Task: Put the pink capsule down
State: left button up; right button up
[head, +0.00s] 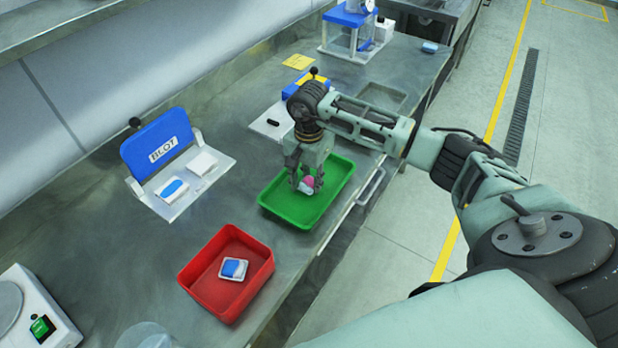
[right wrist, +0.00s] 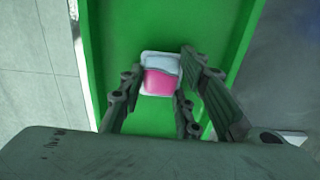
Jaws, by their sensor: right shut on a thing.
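The pink capsule (head: 309,182) shows in the head view between the fingers of my right gripper (head: 304,187). In the right wrist view the capsule (right wrist: 160,80) is a white-edged square piece with a pink half. My right gripper (right wrist: 162,98) is shut on it there, one finger on each side. The gripper points down over the green tray (head: 333,203), whose floor fills most of the right wrist view. I cannot tell whether the capsule touches the tray floor. My left gripper is not in view.
A red tray (head: 268,276) holds a blue and white capsule (head: 233,269). A blue-backed stand (head: 155,144) labelled BLO1 carries a blue and white piece and a white piece. A scale (head: 40,318) stands at the lower left. A balance (head: 350,30) stands at the back.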

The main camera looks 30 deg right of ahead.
aim_at(309, 182)
jog(key=o, duration=0.4)
jog(key=shift+f, duration=0.2)
jog(key=o, duration=0.5)
jog(key=shift+r, duration=0.1)
jog(key=shift+r, duration=0.5)
jog(key=shift+r+b, duration=1.55)
jog(key=shift+r, duration=4.1)
jog(key=shift+f, duration=0.1)
